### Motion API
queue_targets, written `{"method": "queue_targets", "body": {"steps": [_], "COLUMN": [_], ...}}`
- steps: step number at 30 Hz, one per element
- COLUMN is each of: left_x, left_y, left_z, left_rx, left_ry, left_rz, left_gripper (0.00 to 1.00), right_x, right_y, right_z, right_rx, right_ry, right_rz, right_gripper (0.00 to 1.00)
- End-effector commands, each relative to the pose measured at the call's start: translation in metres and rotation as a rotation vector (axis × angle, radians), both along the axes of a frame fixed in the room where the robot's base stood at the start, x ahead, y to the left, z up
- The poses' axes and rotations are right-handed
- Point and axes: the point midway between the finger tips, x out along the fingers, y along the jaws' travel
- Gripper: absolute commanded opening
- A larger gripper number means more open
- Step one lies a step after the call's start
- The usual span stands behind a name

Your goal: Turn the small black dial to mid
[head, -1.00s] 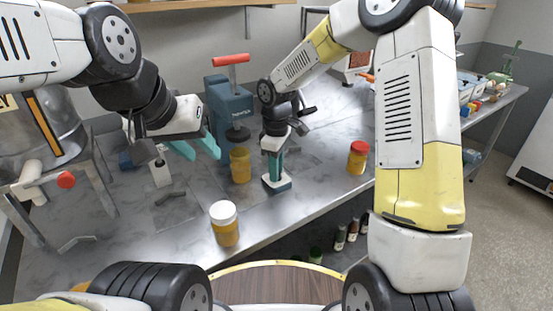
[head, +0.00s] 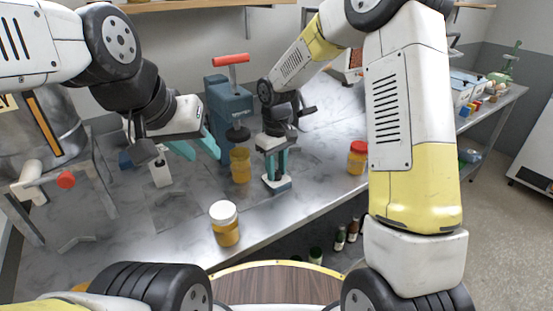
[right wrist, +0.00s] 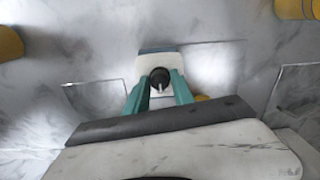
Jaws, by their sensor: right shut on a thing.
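The small black dial (right wrist: 160,78) sits on a small white base (right wrist: 148,66) with a blue edge in the right wrist view. My right gripper (right wrist: 159,90) points down with its teal fingers on either side of the dial, shut on it. In the head view, my right gripper (head: 277,178) reaches down to the base (head: 277,186) on the metal table, and its fingers hide the dial. I cannot read the dial's setting. My left gripper (head: 197,148) is open and empty above the table at the left.
A jar with a white lid (head: 225,224) stands near the front edge. A jar with a red lid (head: 357,158) stands to the right. A teal press with a red handle (head: 230,95) stands behind, with a yellow cup (head: 240,165) under it.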

Motion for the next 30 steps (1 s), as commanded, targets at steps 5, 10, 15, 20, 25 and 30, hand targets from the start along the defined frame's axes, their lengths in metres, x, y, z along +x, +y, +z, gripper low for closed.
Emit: {"method": "queue_targets", "body": {"steps": [5, 10, 15, 20, 25, 30], "left_x": [0.000, 0.000, 0.000, 0.000, 0.000, 0.000], "left_y": [0.000, 0.000, 0.000, 0.000, 0.000, 0.000], "left_z": [0.000, 0.000, 0.000, 0.000, 0.000, 0.000], "left_rx": [0.000, 0.000, 0.000, 0.000, 0.000, 0.000], "left_ry": [0.000, 0.000, 0.000, 0.000, 0.000, 0.000], "left_rz": [0.000, 0.000, 0.000, 0.000, 0.000, 0.000], "left_gripper": [0.36, 0.36, 0.36, 0.36, 0.36, 0.36], "right_x": [0.001, 0.001, 0.000, 0.000, 0.001, 0.001], "right_y": [0.000, 0.000, 0.000, 0.000, 0.000, 0.000], "right_z": [0.001, 0.001, 0.000, 0.000, 0.009, 0.037], "right_rx": [0.001, 0.001, 0.000, 0.001, 0.002, 0.002], "right_ry": [-0.002, -0.002, -0.001, -0.001, -0.004, -0.005], "right_rz": [-0.001, -0.001, 0.000, 0.000, 0.000, -0.001], "right_gripper": [0.00, 0.35, 0.51, 0.51, 0.51, 0.51]}}
